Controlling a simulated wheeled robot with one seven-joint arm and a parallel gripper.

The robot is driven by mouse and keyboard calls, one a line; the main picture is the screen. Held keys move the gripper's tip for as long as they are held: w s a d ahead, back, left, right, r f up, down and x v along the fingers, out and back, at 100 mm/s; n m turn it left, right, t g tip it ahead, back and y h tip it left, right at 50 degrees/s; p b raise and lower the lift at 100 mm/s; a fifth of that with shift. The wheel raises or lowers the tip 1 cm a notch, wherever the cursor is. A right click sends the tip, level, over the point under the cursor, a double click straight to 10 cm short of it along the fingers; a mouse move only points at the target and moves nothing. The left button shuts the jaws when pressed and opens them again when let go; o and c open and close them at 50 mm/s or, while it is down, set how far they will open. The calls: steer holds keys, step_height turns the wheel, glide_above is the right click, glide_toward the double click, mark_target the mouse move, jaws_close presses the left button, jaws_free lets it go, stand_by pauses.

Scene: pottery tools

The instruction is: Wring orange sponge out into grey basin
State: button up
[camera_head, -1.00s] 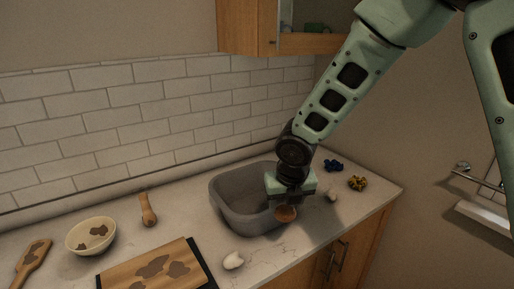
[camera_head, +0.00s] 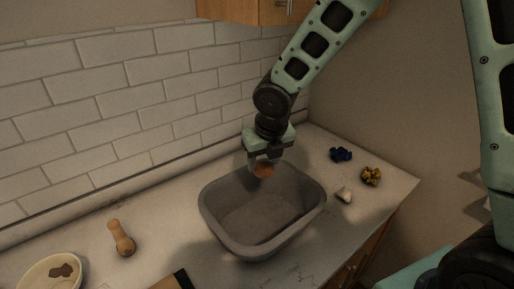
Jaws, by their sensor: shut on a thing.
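The grey basin (camera_head: 310,212) stands on the counter in the middle of the head view, its inside open to view and looking empty. My gripper (camera_head: 264,165) points down above the basin's far part. The sponge's upper part is hidden by the gripper.
A blue object (camera_head: 341,154), a yellow-brown object (camera_head: 371,176) and a small white piece (camera_head: 344,195) lie right of the basin. A wooden tool (camera_head: 122,239) and a stained cream bowl (camera_head: 50,274) are at left. A cabinet (camera_head: 240,10) hangs above.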

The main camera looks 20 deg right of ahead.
steer(key=shift+w+f, duration=0.1)
steer(key=shift+f, duration=0.05)
step_height(320, 180, down, 6)
steer(key=b, duration=0.6)
steer(key=shift+b, duration=0.3)
steer(key=shift+r, duration=0.2)
steer(key=shift+o, duration=0.6)
steer(key=c, duration=0.9)
jaws_close()
